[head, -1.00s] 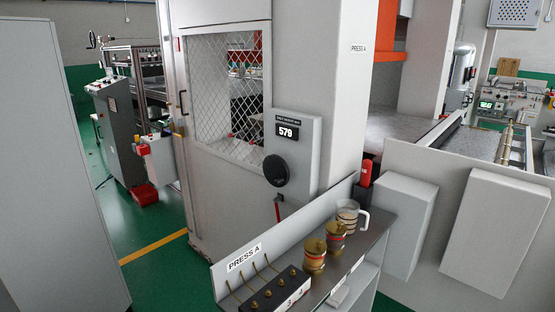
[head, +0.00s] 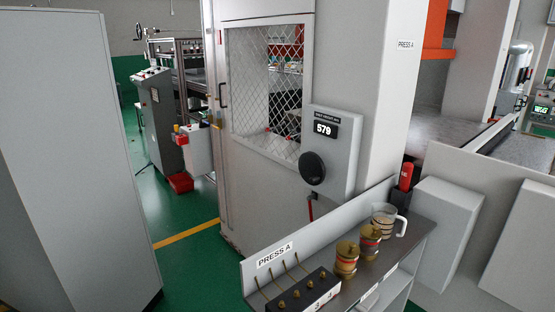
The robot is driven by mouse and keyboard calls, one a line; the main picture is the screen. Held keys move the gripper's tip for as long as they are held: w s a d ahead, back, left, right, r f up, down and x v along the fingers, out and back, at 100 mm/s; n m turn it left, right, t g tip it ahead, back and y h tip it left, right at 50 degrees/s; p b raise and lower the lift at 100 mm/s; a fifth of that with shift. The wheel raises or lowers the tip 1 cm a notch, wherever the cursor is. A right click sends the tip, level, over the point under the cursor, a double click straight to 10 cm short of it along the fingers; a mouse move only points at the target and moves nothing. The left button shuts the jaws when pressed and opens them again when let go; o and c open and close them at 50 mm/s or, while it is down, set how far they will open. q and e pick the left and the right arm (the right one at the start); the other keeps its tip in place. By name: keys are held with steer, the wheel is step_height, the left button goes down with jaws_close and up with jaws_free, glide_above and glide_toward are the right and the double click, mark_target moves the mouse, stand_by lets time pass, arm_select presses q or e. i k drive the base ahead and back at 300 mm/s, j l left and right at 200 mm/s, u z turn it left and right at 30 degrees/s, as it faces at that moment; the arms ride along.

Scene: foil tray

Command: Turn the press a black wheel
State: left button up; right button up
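The black wheel (head: 312,168) is a round dark knob on the front of a grey box (head: 344,150) fixed to the press (head: 385,90). A display (head: 324,130) above the wheel reads 579. The press column carries a "PRESS A" label (head: 406,44). Neither of my grippers shows in the head view, and nothing touches the wheel.
A grey cabinet (head: 70,150) blocks the left. Green floor (head: 190,270) lies open between them.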

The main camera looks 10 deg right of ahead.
mark_target(311, 168)
steer(key=i+l+u, duration=0.1)
steer(key=l+u, duration=0.3)
steer(key=l, duration=0.45)
steer(key=l+u, duration=0.4)
steer(key=l, duration=1)
steer(key=k+l, duration=0.15)
steer(key=l, duration=0.45)
steer(key=l+u, duration=0.1)
steer(key=l, duration=0.5)
steer(key=k+l, duration=0.15)
steer(key=l, duration=0.45)
steer(key=i, duration=0.5)
